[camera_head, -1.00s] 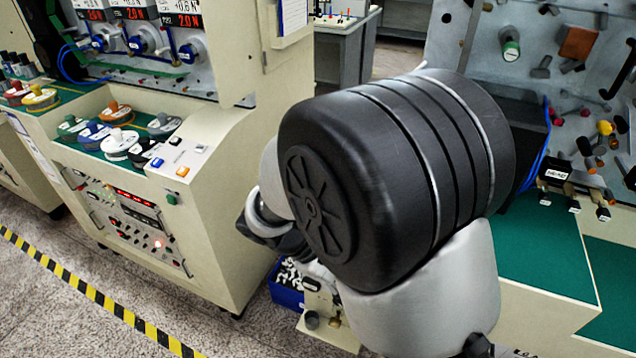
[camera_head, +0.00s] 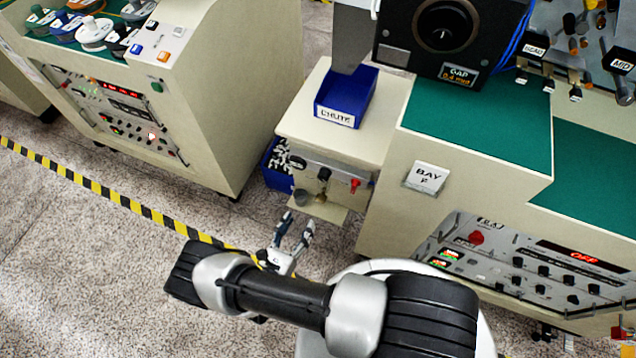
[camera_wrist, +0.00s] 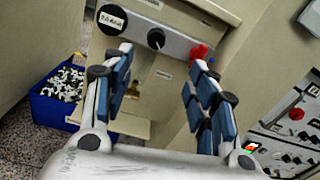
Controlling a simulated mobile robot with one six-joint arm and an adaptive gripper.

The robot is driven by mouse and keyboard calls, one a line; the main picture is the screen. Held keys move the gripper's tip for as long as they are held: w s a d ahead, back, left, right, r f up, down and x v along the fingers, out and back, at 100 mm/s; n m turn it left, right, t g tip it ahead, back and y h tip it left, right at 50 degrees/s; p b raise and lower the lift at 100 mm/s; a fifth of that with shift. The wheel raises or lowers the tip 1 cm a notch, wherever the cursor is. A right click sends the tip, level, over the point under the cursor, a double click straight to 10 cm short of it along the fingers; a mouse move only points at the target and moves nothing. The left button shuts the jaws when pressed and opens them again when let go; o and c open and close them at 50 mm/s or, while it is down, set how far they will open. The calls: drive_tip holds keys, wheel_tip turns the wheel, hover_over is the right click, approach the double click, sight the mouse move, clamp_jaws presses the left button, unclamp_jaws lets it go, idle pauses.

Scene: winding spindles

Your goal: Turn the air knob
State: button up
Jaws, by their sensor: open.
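A small black knob (camera_head: 324,173) sits on the front panel of the beige cabinet beneath the chute. In the wrist view the black knob (camera_wrist: 156,38) is between a round white gauge (camera_wrist: 112,20) and a red valve handle (camera_wrist: 199,52). I cannot read a label that names the air knob. My gripper (camera_head: 297,222) is open and empty, in front of and below the panel. In the wrist view my gripper (camera_wrist: 161,58) has its fingers spread either side of the knob's line, apart from it.
A blue bin (camera_head: 345,97) marked chute stands on the cabinet. Another blue bin (camera_wrist: 60,95) with white pieces is at the cabinet's left. A ledge (camera_head: 322,207) juts out under the panel. The bay cabinet (camera_head: 400,212) is at right; speckled floor (camera_head: 90,260) is open at left.

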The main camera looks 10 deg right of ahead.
drive_tip(key=b, duration=0.3)
approach(322, 178)
drive_tip(key=shift+n, duration=0.3)
drive_tip(key=x, duration=0.8)
drive_tip(key=shift+w+d, duration=0.15)
drive_tip(key=shift+c, duration=0.3)
drive_tip(key=c, duration=1)
